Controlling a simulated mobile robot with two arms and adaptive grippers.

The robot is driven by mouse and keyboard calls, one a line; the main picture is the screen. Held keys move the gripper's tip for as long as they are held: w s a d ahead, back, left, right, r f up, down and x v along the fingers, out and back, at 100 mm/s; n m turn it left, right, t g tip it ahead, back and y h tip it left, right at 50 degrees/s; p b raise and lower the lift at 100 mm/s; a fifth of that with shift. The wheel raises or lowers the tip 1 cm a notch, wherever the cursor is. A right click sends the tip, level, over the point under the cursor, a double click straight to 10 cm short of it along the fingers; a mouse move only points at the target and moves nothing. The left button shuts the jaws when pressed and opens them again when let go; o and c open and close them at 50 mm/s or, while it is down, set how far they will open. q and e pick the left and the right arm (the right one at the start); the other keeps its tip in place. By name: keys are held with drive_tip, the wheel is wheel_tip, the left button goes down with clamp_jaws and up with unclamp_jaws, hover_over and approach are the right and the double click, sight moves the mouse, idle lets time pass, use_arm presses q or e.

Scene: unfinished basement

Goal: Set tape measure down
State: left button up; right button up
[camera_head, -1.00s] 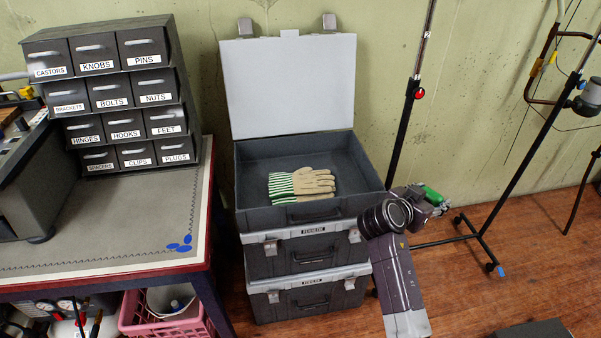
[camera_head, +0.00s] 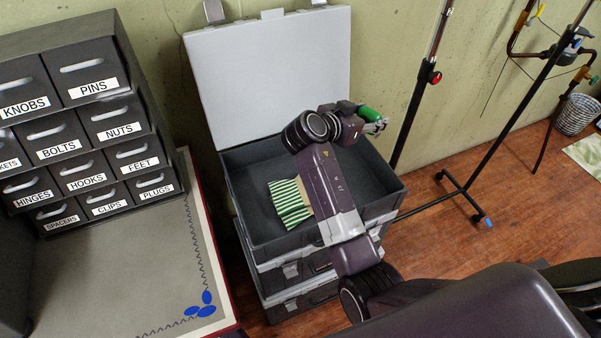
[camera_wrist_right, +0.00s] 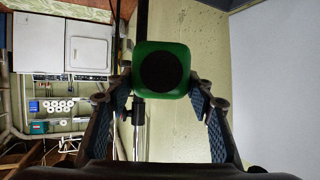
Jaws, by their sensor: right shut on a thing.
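The tape measure is green with a dark round face; it shows in the wrist view (camera_wrist_right: 161,70) and as a small green shape in the head view (camera_head: 370,113). My right gripper (camera_head: 374,122) is shut on it, with a finger on each side in the wrist view (camera_wrist_right: 161,88). In the head view, the gripper and tape measure appear over the right rear part of the open toolbox (camera_head: 238,160), and look raised above its rim. My left gripper is not in view.
Striped work gloves (camera_head: 288,204) lie in the toolbox, partly hidden by my right arm. Its grey lid (camera_head: 265,80) stands open against the wall. A labelled drawer cabinet (camera_head: 85,130) stands on the workbench (camera_head: 120,285) at left. A black stand (camera_head: 412,125) rises right of the toolbox.

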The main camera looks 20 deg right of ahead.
drive_tip(key=f, duration=1.9)
drive_tip(key=shift+s+d+f, duration=0.15)
drive_tip(key=shift+s+f, duration=0.1)
drive_tip(key=shift+f, duration=0.05)
drive_tip(key=o, duration=1.3)
drive_tip(key=shift+f, duration=0.1)
drive_tip(key=v, duration=0.7)
drive_tip(key=shift+s+a+b, duration=0.2)
drive_tip(key=shift+b, duration=0.15)
